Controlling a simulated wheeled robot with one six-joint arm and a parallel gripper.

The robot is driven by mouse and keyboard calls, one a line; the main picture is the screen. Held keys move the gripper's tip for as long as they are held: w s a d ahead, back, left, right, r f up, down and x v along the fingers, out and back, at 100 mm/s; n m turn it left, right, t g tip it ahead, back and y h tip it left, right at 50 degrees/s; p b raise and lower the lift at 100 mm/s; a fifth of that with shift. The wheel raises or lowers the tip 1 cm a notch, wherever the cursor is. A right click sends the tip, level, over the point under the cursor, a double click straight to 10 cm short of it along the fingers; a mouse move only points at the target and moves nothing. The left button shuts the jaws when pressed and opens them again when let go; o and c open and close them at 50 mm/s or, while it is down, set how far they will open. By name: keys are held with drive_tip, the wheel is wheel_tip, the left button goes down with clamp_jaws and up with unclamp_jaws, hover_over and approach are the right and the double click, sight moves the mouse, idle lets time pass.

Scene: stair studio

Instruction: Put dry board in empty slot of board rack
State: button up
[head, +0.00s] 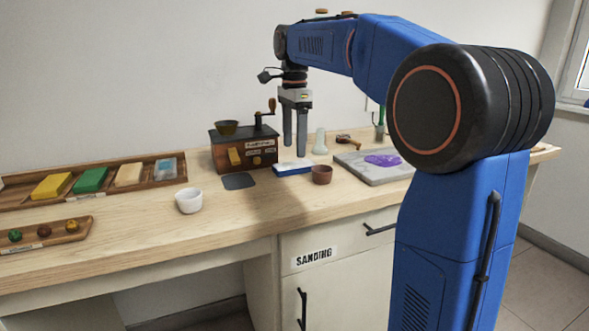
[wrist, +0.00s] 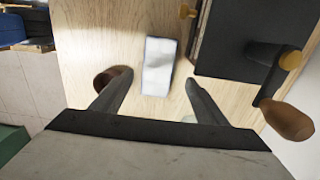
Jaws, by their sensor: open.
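My gripper (head: 295,150) is open and empty, pointing down above the back of the workbench. Below it lies a small white-topped block with a blue edge (head: 292,169). In the wrist view this block (wrist: 158,65) lies between and beyond my open fingertips (wrist: 159,77), apart from them. I cannot tell whether a dry board is among the things in view.
A dark mill with a crank (head: 232,158) stands left of my gripper. A brown cup (head: 321,174) is close to the block. A white bowl (head: 189,200), a dark flat mat (head: 238,182) and a grey slab with purple paste (head: 362,172) lie around.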

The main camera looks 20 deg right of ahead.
sight(295, 165)
drive_tip(key=shift+s+f, duration=0.15)
drive_tip(key=shift+f, duration=1.2)
drive_tip(key=shift+s+f, duration=0.1)
drive_tip(key=shift+f, duration=1.2)
drive_tip(key=c, duration=1.3)
drive_tip(key=shift+o, duration=0.2)
wheel_tip(295, 165, up, 18)
